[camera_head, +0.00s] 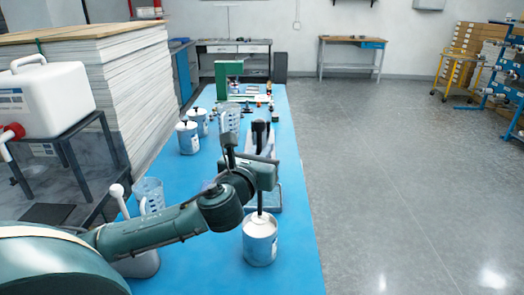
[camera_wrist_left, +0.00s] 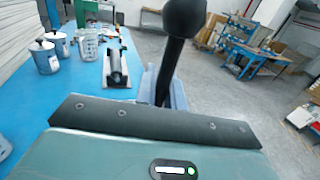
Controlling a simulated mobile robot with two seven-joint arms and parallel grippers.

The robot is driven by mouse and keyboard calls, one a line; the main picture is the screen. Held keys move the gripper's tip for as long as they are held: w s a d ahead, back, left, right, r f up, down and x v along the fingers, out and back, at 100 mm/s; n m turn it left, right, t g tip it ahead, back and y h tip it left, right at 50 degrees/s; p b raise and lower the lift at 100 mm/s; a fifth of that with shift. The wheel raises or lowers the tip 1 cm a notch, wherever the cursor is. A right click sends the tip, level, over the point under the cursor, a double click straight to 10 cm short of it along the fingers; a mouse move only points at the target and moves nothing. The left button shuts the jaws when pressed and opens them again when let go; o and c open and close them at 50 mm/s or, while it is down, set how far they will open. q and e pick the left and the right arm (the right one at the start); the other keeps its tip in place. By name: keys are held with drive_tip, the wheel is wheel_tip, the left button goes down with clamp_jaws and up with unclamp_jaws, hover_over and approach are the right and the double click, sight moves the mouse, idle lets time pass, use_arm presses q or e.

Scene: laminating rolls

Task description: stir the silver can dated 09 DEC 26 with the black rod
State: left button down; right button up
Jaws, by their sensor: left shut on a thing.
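My left gripper (camera_head: 262,178) is shut on the black rod (camera_head: 260,202), which stands nearly upright. In the left wrist view the rod (camera_wrist_left: 166,72) rises past my gripper to a round black knob, leaning slightly there. The can stands near the right edge of the blue table. Its label is too small to read a date. The can is not seen in the wrist view. My right gripper is not in view.
Other silver cans with black-knobbed lids (camera_head: 188,138) stand farther back on the blue table (camera_head: 195,215). A clear measuring jug (camera_head: 150,194) is at the left edge. Open floor lies to the right.

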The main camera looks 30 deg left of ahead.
sight(258, 139)
use_arm(q)
drive_tip(key=shift+r, duration=2)
